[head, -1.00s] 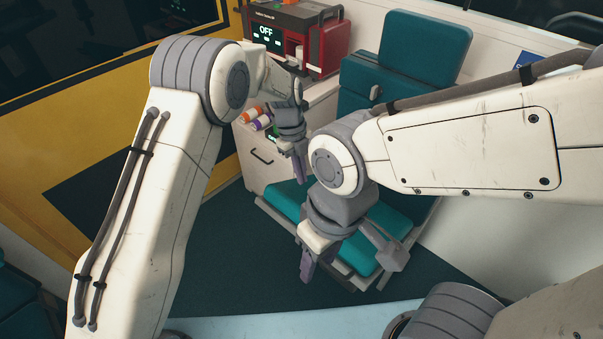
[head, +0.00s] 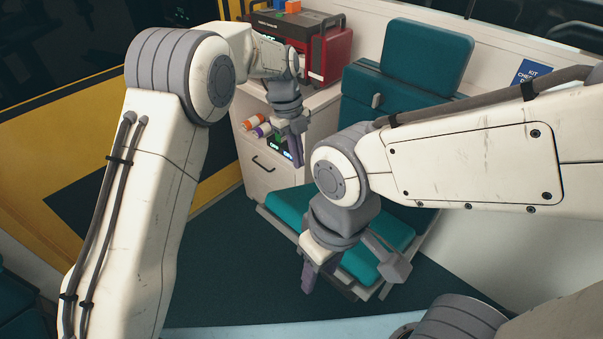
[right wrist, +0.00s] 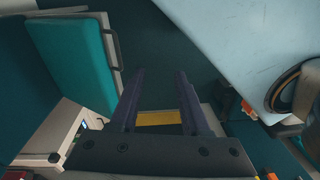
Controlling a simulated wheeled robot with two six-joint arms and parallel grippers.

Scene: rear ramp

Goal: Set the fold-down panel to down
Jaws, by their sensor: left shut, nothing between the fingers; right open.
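The wall seat has a teal padded seat panel (head: 290,206) that lies about level, folded out from the teal backrest (head: 428,56). I take this seat panel as the fold-down panel. A small grey catch (head: 376,101) shows on the backrest side. In the right wrist view the teal panel (right wrist: 72,58) with a dark bar along its edge is at the left. My left gripper (head: 299,158) is shut and empty, in front of the cabinet beside the seat. My right gripper (head: 309,276) is open and empty, in front of the seat's near edge; its fingers (right wrist: 158,98) show nothing between them.
A white cabinet (head: 262,180) with a drawer handle stands left of the seat. Orange and purple capped tubes (head: 256,125) lie on it. A red case (head: 335,52) stands behind. The dark floor (head: 235,265) is clear. A pale blue surface (head: 260,328) lies at the near edge.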

